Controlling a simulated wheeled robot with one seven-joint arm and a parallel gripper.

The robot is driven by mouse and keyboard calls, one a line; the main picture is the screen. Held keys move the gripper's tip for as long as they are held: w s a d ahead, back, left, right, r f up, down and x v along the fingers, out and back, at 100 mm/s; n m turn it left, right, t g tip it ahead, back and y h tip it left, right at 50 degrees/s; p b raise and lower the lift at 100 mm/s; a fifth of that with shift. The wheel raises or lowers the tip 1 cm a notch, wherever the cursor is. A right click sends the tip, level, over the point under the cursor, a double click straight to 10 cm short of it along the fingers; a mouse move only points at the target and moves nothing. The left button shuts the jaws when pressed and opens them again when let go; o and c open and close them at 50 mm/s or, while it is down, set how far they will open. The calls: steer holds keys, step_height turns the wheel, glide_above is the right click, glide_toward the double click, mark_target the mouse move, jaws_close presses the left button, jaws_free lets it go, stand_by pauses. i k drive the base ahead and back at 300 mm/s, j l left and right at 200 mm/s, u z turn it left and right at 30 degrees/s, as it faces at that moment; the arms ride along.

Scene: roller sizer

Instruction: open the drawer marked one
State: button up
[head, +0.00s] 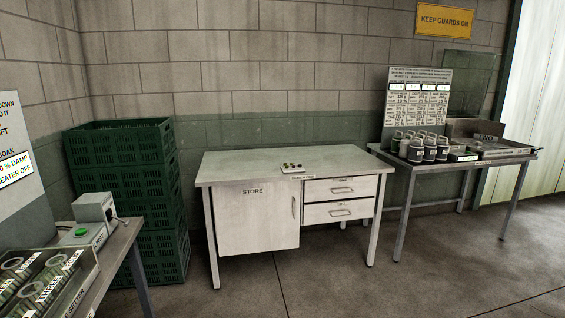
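A white workbench (249,169) stands against the wall in the middle of the head view. Under its top, on the right, are two drawers, one above the other. The upper drawer (318,190) and the lower drawer (316,213) both look shut, each with a bar handle across its front. Each has a small dark label above its handle, too small to read, so I cannot tell which is marked one. My gripper is not in view.
Left of the drawers is a shut cupboard door (250,222) marked STORE. Green crates (120,205) are stacked left of the bench. A table (409,169) with dark canisters stands right. Another bench (122,243) with a green-button box is at lower left. Floor (400,285) before the drawers is clear.

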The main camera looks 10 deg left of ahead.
mark_target(348, 186)
steer(key=i+j, duration=0.25)
steer(key=i, duration=0.25)
steer(key=i+j+u, duration=0.1)
steer(key=i+j, duration=0.2)
steer(key=i, duration=0.2)
steer(key=i+j, duration=0.2)
steer(key=i, duration=0.35)
steer(key=i+j+u, duration=0.1)
steer(key=i+j, duration=0.15)
steer(key=i, duration=0.25)
steer(key=i+j, duration=0.2)
steer(key=i, duration=0.35)
